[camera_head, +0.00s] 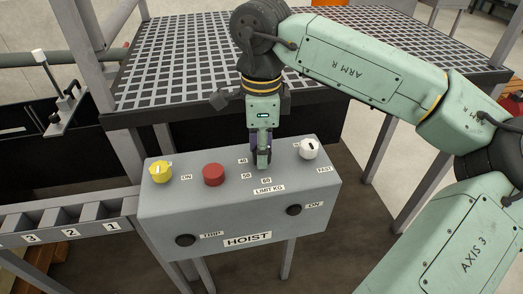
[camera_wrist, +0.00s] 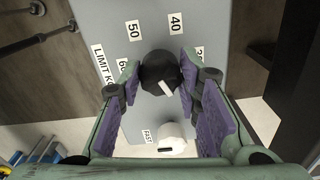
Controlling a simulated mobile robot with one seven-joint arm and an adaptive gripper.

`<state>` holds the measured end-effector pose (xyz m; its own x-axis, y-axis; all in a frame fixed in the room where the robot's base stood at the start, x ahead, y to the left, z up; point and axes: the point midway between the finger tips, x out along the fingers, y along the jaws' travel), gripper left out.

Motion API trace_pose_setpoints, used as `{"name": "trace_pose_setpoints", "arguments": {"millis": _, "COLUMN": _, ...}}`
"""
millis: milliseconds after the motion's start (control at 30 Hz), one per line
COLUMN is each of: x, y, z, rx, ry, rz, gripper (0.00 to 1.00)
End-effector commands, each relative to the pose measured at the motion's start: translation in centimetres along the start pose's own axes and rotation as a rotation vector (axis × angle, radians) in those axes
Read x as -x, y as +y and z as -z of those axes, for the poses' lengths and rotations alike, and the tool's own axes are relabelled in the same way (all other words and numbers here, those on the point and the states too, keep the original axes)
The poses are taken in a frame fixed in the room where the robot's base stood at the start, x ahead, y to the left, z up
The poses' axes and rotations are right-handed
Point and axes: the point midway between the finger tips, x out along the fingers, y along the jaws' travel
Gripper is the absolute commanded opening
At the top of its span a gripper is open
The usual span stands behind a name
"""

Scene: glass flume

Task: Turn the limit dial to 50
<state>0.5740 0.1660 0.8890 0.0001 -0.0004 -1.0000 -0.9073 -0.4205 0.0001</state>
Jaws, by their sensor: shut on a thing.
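The limit dial (camera_wrist: 158,66) is a black round knob with a white mark on the lower right part of its visible face. Labels 50 (camera_wrist: 133,30), 40 (camera_wrist: 175,24) and 60 (camera_wrist: 123,66) stand around it, with 30 partly covered at right. I cannot tell exactly which number the mark faces. My gripper (camera_wrist: 162,82) is shut on the dial, with a purple-padded finger at each side. In the head view my gripper (camera_head: 262,160) points down at the panel above the LIMIT KG label (camera_head: 269,189) and hides the dial.
The grey hoist box (camera_head: 200,222) also carries a yellow knob (camera_head: 160,172), a red button (camera_head: 213,174), a white FAST knob (camera_head: 309,149) close to my gripper, and black knobs on its front. A grid-topped table (camera_head: 190,60) stands behind. A numbered rack (camera_head: 70,228) is at left.

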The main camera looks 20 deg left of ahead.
Motion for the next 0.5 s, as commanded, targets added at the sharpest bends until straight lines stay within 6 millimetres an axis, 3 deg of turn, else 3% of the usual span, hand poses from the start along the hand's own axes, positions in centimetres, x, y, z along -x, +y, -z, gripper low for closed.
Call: {"name": "trace_pose_setpoints", "arguments": {"millis": 500, "x": 0.05, "y": -0.04, "z": -0.04, "rx": 0.096, "ry": -0.002, "rz": 0.002, "gripper": 0.03}}
